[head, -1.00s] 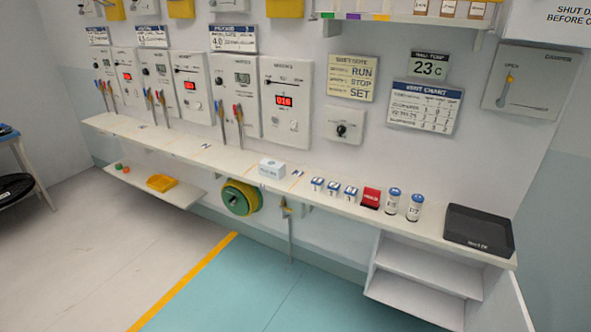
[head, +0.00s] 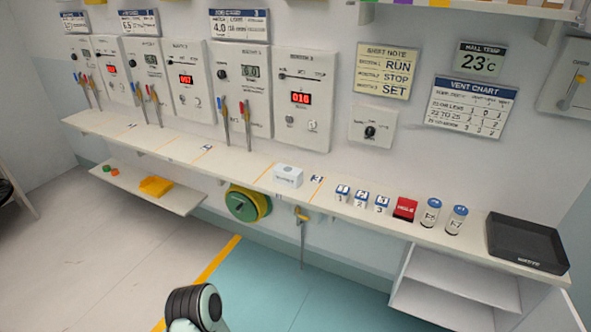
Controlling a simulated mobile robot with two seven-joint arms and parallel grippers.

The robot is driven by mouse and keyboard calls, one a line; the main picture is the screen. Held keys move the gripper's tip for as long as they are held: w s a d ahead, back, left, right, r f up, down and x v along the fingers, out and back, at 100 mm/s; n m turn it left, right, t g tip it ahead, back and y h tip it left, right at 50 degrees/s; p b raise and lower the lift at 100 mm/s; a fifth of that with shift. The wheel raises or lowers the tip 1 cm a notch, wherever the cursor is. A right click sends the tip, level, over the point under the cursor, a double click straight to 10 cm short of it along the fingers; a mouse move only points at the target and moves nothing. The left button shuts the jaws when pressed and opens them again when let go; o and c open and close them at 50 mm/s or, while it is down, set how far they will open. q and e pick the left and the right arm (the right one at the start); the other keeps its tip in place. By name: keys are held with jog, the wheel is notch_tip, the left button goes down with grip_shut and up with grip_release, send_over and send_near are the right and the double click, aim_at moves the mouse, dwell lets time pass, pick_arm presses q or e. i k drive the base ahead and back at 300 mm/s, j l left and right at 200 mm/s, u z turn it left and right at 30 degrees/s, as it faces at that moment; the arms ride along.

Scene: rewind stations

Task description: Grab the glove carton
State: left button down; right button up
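A small white carton (head: 288,176) stands on the long wall shelf, near its middle, just left of a black-marked orange line. Its front print is too small to read for certain; it is the only white carton of its kind on the shelf. Nothing touches it. Neither of my grippers is in view. Only a rounded dark and pale part of my own arm shows at the bottom edge, well short of the shelf.
The long shelf (head: 200,158) also holds several small blue-topped blocks, a red box (head: 405,208), two blue-capped jars (head: 432,213) and a black tray (head: 526,243). A lower shelf at left holds a yellow tray (head: 156,186). A green and yellow reel (head: 243,204) hangs below. The floor in front is clear.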

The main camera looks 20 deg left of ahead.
aim_at(286, 175)
jog(key=i+j+z, duration=0.1)
jog(key=j, duration=0.25)
jog(key=i+j, duration=0.15)
jog(key=j, duration=0.2)
jog(key=i+j+z, duration=0.15)
jog(key=j, duration=0.2)
jog(key=i+j, duration=0.15)
jog(key=j, duration=0.25)
jog(key=i+j, duration=0.1)
jog(key=j, duration=0.3)
jog(key=i+j, duration=0.15)
jog(key=j, duration=0.3)
jog(key=i+j+z, duration=0.1)
jog(key=j, duration=0.3)
jog(key=i+j, duration=0.15)
jog(key=j, duration=0.25)
